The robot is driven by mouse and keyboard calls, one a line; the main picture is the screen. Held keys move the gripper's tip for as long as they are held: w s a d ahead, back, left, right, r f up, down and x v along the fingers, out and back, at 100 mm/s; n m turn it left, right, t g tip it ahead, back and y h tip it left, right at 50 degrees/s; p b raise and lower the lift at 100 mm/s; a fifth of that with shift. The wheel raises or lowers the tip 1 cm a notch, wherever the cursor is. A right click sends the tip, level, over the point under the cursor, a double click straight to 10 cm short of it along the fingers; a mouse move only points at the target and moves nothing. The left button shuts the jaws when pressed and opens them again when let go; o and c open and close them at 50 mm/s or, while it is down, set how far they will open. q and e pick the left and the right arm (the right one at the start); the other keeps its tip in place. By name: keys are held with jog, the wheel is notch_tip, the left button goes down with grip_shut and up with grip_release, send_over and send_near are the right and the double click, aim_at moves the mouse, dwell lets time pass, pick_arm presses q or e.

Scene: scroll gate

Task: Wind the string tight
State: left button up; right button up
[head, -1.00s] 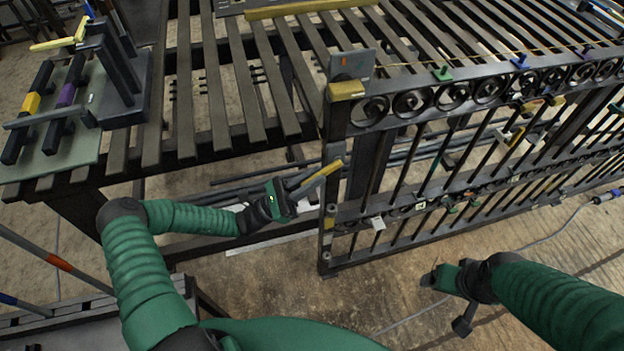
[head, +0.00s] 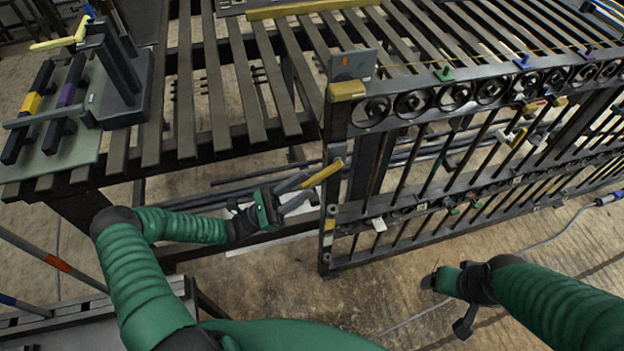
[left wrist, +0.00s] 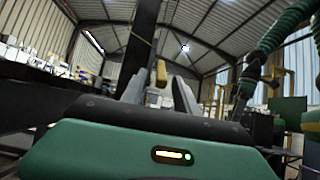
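A thin orange string (head: 483,59) runs along the top of the black scroll gate, from a grey plate (head: 352,64) above the near post towards the right. Green (head: 444,74), blue (head: 521,61) and purple (head: 586,50) pegs stand along the top rail. A yellow handle (head: 322,173) sticks out left from the near post at mid height. My left gripper (head: 308,192) is open beside this handle, its two grey fingers apart. In the left wrist view a yellow piece (left wrist: 161,74) shows between the fingers; contact is unclear. My right gripper (head: 452,298) is low at right, its fingers unclear.
A slatted black bench (head: 228,80) stands behind the gate. A fixture with yellow and purple-marked bars stands on a plate (head: 75,160) at the left. The gate (head: 400,235) blocks the right side. The floor (head: 290,295) before it is mostly clear.

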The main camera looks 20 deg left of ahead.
pick_arm(q)
jog(key=b+v, duration=0.1)
jog(key=v, duration=1.1)
jog(key=shift+a+f+b, duration=0.25)
jog(key=shift+f+b, duration=0.05)
